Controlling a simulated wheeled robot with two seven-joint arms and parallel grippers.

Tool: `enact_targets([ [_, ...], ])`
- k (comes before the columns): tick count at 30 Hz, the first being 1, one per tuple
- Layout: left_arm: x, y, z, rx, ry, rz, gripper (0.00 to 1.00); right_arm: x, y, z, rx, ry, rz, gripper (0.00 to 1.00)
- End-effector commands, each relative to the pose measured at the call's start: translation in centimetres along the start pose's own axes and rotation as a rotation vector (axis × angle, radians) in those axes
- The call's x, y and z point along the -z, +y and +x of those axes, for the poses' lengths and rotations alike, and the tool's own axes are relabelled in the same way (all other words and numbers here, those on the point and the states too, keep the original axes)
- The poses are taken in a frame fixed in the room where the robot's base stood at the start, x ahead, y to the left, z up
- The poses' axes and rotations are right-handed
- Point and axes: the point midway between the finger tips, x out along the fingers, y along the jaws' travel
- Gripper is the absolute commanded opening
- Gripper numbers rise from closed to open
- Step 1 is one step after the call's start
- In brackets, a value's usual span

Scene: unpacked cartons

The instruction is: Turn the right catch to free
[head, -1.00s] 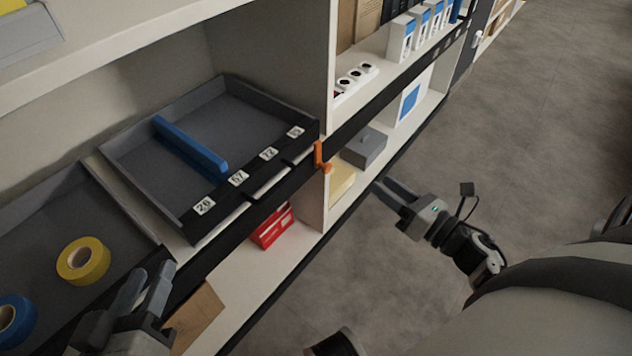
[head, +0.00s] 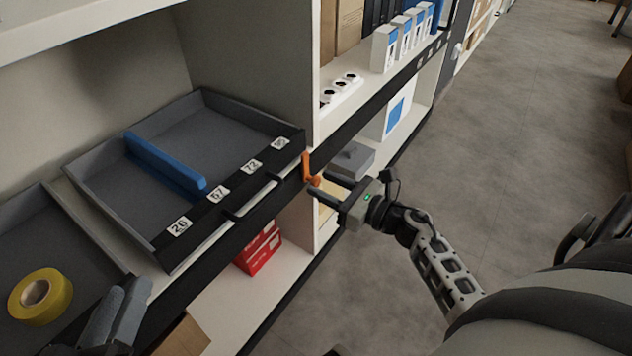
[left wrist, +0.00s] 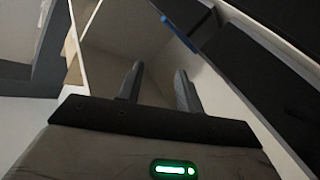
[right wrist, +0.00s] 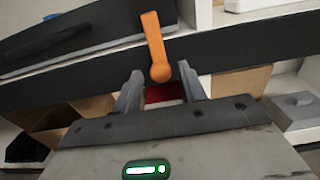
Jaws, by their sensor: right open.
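The orange catch (head: 306,166) sits on the black shelf edge at the right end of the numbered drawer (head: 165,248). In the right wrist view the catch (right wrist: 153,40) points up, leaning slightly left, from its round pivot, and its upper part overlaps the drawer front. My right gripper (head: 318,184) is open just in front of the catch. In the right wrist view its fingers (right wrist: 160,76) lie either side of the pivot's line; I cannot tell whether they touch it. My left gripper (head: 122,300) is open and empty near the shelf front; its fingers (left wrist: 158,82) stand apart.
The drawer has a blue divider (head: 165,165) and a front handle. Yellow tape (head: 40,297) lies in the left tray. Below are a red box (head: 258,250) and a grey box (head: 352,160). A white socket strip (head: 341,92) is above.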

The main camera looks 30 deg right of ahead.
Motion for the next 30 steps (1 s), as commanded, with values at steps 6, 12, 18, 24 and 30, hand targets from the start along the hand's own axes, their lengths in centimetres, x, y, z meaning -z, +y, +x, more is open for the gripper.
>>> enact_targets([
  [6, 0.0, 0.1, 0.0, -0.010, 0.008, -0.015, 0.36, 0.0, 0.0, 2.5, 0.000, -0.001, 0.001, 0.41],
  [12, 0.1, 0.2, 0.0, -0.012, 0.011, -0.018, 0.36, 0.0, 0.0, 3.0, 0.001, 0.001, 0.001, 0.41],
  [18, 0.2, 0.2, 0.0, -0.013, 0.013, -0.017, 0.36, 0.0, 0.0, 3.0, 0.001, 0.000, 0.001, 0.33],
  [24, 0.2, 0.2, 0.0, -0.013, 0.014, -0.017, 0.36, 0.0, 0.0, 2.9, 0.000, 0.000, 0.001, 0.02],
  [30, 0.3, 0.2, 0.0, -0.012, 0.014, -0.014, 0.36, 0.0, 0.0, 2.9, 0.000, 0.001, 0.017, 0.02],
])
